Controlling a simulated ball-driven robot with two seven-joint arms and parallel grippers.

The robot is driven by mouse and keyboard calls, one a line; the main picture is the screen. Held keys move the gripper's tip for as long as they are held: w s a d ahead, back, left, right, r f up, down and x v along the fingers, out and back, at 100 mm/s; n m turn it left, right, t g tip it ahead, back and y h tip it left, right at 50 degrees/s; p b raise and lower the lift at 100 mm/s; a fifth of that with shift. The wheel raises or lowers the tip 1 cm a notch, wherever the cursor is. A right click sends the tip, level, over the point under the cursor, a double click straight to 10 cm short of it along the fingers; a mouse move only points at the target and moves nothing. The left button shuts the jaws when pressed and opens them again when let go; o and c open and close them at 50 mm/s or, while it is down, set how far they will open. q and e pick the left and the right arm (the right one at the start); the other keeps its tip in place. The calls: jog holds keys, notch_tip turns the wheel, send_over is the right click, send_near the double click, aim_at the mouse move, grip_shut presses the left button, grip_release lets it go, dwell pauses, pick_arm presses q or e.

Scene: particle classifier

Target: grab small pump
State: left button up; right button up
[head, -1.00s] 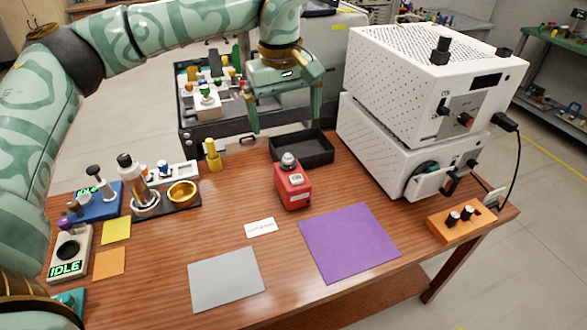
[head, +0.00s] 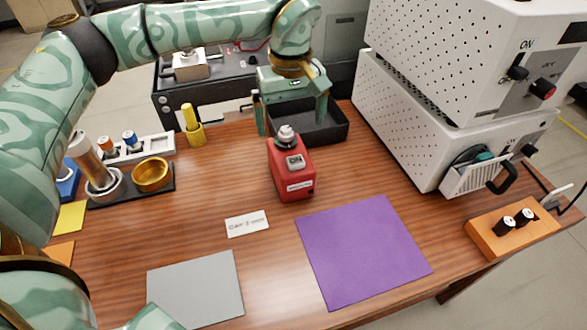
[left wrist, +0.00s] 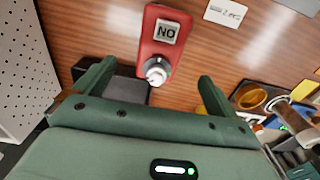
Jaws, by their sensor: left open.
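The small pump is most likely the red box-shaped device (head: 291,175) with a silver knob on top, standing upright on the wooden table in the head view. The red device also shows in the left wrist view (left wrist: 163,45), with a label and its silver knob between the finger lines. My left gripper (head: 291,122) points down behind the device, its two fingers apart and empty. It shows in the left wrist view (left wrist: 157,73) too. The fingers look clear of the device, though the exact gap is hard to judge. My right gripper is not in view.
A black tray (head: 330,138) sits behind the device, close to the left gripper. White perforated machines (head: 405,130) stand at right. A purple mat (head: 362,250), grey mat (head: 197,288) and white card (head: 247,224) lie in front. A gold bowl (head: 151,173) and yellow holder (head: 194,132) are at left.

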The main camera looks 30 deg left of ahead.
aim_at(290, 153)
pick_arm(q)
notch_tip(290, 153, down, 6)
jog(key=shift+w+r+b, duration=0.1)
jog(key=shift+r+b, duration=0.15)
jog(key=shift+b, duration=0.6)
notch_tip(290, 153, down, 5)
jog(key=b, duration=0.3)
jog(key=shift+a, duration=0.15)
jog(key=shift+r, duration=0.1)
jog(key=c, duration=1.5)
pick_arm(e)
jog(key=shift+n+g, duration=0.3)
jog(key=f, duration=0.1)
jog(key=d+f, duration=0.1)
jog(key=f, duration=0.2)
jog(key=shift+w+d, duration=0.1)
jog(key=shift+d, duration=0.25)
